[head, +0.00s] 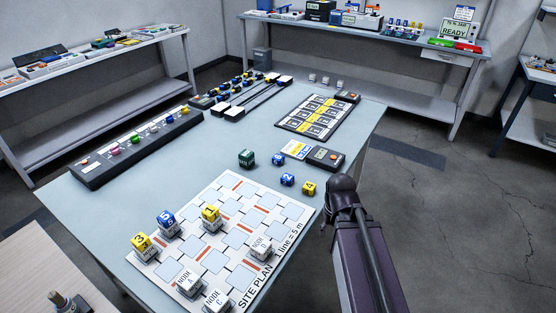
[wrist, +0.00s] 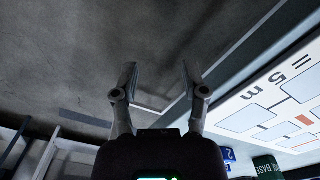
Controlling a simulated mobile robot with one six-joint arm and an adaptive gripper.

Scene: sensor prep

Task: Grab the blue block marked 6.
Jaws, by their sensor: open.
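A blue block (head: 166,218) stands at the left of the white site plan board (head: 243,183), on a white node block; its white mark is too small to tell whether it is a 6. Another blue block (head: 287,179), with a mark like a 2, lies on the table right of the board; a blue block also shows at the bottom of the wrist view (wrist: 228,155). My gripper (wrist: 157,75) is open and empty in the wrist view, over the floor beside the table edge. In the head view my arm is at the table's right edge, and the fingers are not clearly visible.
Yellow blocks (head: 210,213) (head: 141,241) stand on the board, and another yellow block (head: 309,188) and a green block (head: 246,158) lie near it. White node blocks (head: 261,247) stand on the board. A dark button strip (head: 135,147) runs along the left edge.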

